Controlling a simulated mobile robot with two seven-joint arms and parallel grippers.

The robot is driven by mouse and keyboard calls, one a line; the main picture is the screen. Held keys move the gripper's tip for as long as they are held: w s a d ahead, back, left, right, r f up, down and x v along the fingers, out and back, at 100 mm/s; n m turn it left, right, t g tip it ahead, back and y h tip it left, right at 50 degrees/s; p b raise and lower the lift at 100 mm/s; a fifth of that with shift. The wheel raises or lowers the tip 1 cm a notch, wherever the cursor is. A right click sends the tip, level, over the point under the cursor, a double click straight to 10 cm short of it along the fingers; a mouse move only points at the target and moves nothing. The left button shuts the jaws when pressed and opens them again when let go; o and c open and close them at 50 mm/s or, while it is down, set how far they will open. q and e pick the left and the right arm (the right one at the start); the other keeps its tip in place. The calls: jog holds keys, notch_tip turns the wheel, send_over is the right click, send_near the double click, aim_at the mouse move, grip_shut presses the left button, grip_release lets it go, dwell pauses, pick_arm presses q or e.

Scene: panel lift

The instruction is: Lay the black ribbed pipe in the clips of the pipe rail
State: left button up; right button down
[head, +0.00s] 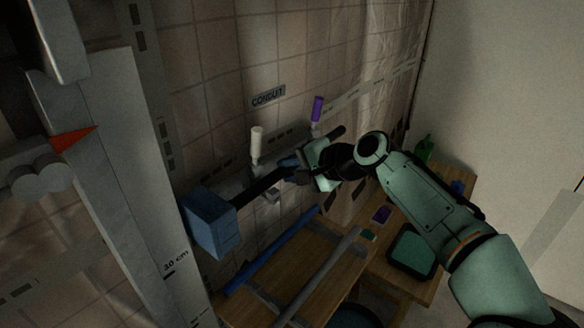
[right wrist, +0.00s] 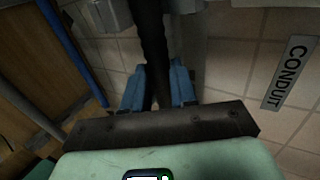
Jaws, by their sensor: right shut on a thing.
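The black ribbed pipe (head: 262,187) runs slantwise in front of the tiled wall in the head view. Its lower left end is close to a blue box (head: 210,224); I cannot tell whether they touch. My right gripper (head: 293,168) is shut on the pipe. In the right wrist view the blue fingertips (right wrist: 158,92) close on both sides of the pipe (right wrist: 153,40). A grey clip (head: 271,195) of the pipe rail shows just below the pipe. I cannot tell whether the pipe sits in any clip. My left gripper is not in view.
A CONDUIT label (head: 268,96) is on the wall, with a white handle (head: 257,141) and a purple handle (head: 317,108) near it. Below, a wooden table (head: 296,262) bears a blue pipe (head: 270,252) and a grey pipe (head: 325,270). A grey post (head: 135,165) stands at left.

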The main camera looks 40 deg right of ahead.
jog(key=c, duration=0.8)
grip_release()
jog(key=shift+s, duration=0.1)
jog(key=v, duration=1.3)
jog(key=shift+r, duration=0.15)
